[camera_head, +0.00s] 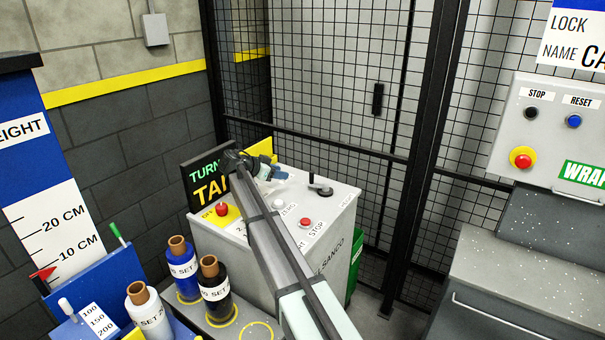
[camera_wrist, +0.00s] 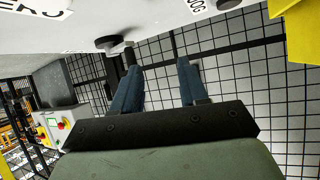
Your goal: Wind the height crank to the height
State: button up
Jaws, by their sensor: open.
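The height scale (camera_head: 55,225) is a white and blue board at the left, marked 10 CM and 20 CM. A red pointer (camera_head: 42,273) sits low beside it, below the 10 CM mark. A green-tipped handle (camera_head: 118,235) rises from the blue box by the scale; I cannot tell for sure that it is the height crank. My gripper (camera_head: 270,170) is far to the right of it, over the grey-white control cabinet (camera_head: 333,215). In the wrist view my gripper (camera_wrist: 156,75) has its two blue fingers apart with nothing between them.
A black-knobbed lever (camera_head: 320,186) stands on the cabinet, near the fingers. A red button (camera_head: 305,222) and red knob (camera_head: 222,209) are beside my arm. A mesh fence (camera_head: 330,90) closes the back.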

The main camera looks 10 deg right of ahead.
jog(key=w+a+n+t+y, duration=0.1)
jog(key=w+y, duration=0.1)
jog(key=w+a+f+t+y, duration=0.1)
jog(key=w+t+y, duration=0.1)
jog(key=w, duration=0.1)
jog(key=w+a+n+t+y, duration=0.1)
jog(key=w+y, duration=0.1)
jog(key=w, duration=0.1)
jog(key=shift+f+n+t, duration=0.2)
jog(key=shift+n+t, duration=0.1)
jog(key=w+r+t+y, duration=0.55)
jog(key=r+t, duration=0.25)
jog(key=r, duration=0.3)
jog(key=s+d+r+m+t+h, duration=0.35)
jog(key=d+r+m+t, duration=0.2)
jog(key=r+m, duration=0.25)
jog(key=s+f+m+g+h, duration=0.35)
jog(key=m+g+h, duration=0.25)
jog(key=m+h, duration=0.95)
jog(key=m+g, duration=1.3)
jog(key=m, duration=0.4)
send_near(312, 173)
jog(key=a, duration=0.2)
jog(key=a+y, duration=0.1)
jog(key=shift+a+r, duration=0.25)
jog(key=shift+a, duration=0.05)
jog(key=shift+d, duration=0.2)
jog(key=x, duration=1.3)
jog(key=shift+s+d, duration=0.1)
jog(key=shift+d, duration=0.1)
